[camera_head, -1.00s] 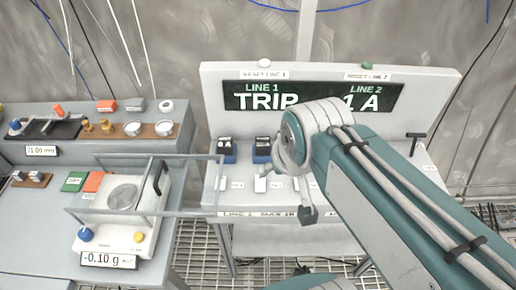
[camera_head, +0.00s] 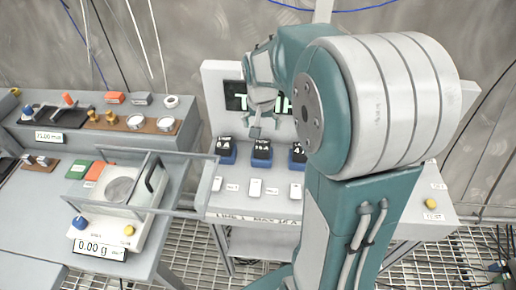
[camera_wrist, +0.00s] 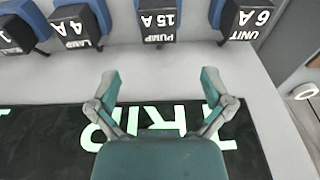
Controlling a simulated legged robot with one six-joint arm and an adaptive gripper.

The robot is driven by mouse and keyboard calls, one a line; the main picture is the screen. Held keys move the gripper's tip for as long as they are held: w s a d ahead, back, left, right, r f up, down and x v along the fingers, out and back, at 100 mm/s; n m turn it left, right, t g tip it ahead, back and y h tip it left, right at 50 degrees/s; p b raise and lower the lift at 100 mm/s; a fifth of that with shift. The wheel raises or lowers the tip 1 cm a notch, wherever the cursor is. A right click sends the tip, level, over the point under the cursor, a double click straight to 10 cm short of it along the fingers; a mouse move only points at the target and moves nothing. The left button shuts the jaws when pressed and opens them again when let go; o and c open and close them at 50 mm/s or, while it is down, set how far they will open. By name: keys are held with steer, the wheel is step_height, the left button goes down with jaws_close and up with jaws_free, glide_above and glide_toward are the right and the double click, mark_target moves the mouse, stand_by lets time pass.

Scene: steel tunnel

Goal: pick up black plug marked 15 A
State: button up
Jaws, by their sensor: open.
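The black plug marked 15 A PUMP (camera_wrist: 161,22) sits in a blue socket at the top of the wrist view, its lettering upside down. In the head view it is the plug (camera_head: 262,148) just below my gripper (camera_head: 255,132). In the wrist view my gripper (camera_wrist: 160,78) is open and empty, its two fingers apart over the pale panel. The plug lies beyond the fingertips, roughly centred between them, and is not touched.
The TRIP display (camera_wrist: 160,128) lies under my gripper. White switches (camera_head: 255,187) line the panel below the plugs. A scale (camera_head: 105,225) with a clear shield stands at left.

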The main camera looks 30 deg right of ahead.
mark_target(262, 146)
step_height(262, 146, down, 4)
steer(key=shift+w+a+f, duration=0.1)
steer(key=shift+w+f, duration=0.05)
steer(key=shift+f, duration=0.05)
steer(key=f, duration=0.5)
steer(key=shift+w+d, duration=0.1)
steer(key=shift+d, duration=0.25)
steer(key=shift+a, duration=0.1)
steer(key=c, duration=1.2)
